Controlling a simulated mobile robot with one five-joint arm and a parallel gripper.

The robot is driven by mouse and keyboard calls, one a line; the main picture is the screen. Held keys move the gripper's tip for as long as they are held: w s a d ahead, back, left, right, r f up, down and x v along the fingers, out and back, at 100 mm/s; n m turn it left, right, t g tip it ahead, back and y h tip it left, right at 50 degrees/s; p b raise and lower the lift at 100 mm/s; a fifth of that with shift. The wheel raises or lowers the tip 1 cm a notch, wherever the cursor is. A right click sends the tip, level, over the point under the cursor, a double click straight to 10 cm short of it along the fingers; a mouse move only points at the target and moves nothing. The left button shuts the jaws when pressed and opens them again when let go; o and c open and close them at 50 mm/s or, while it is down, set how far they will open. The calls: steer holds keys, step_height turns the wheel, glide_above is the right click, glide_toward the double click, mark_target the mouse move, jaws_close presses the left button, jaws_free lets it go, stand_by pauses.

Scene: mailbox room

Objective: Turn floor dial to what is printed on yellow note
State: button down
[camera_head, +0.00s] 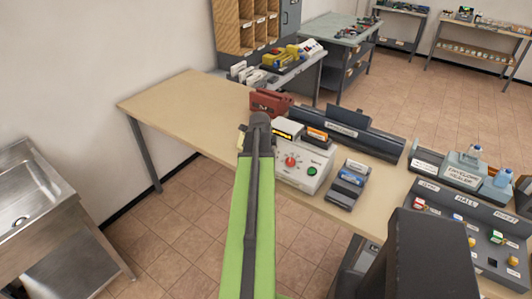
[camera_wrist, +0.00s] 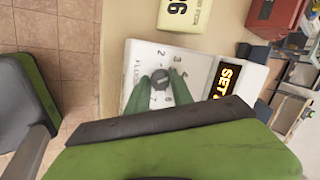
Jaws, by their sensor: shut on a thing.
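The floor dial (camera_wrist: 160,76) is a small dark grey knob on a white panel (camera_wrist: 133,58), with numbers around it and a label that seems to read FLOOR. My gripper (camera_wrist: 161,84) has its two green fingers closed on either side of the knob. Which number the knob points to cannot be told. A pale yellow note (camera_wrist: 186,14) with large dark print, seemingly 26, is cut off at the top of the wrist view.
The white machine (camera_head: 312,155) has a red knob (camera_head: 290,160) and a green button (camera_head: 312,171). An amber display (camera_wrist: 229,79) shows SET. A red box (camera_head: 270,102) stands behind, and a grey device (camera_head: 347,184) to the right. The tabletop (camera_head: 175,105) at left is bare.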

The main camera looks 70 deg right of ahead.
steer(key=m, duration=0.2)
steer(key=m+h+b, duration=0.1)
steer(key=m, duration=0.2)
steer(key=shift+s+a+f, duration=0.15)
steer(key=shift+f, duration=0.05)
steer(key=m+h+b, duration=0.1)
steer(key=m, duration=0.4)
steer(key=shift+a+f+b, duration=0.1)
steer(key=shift+b, duration=0.25)
steer(key=shift+m, duration=0.4)
steer(key=c, duration=1.1)
jaws_free()
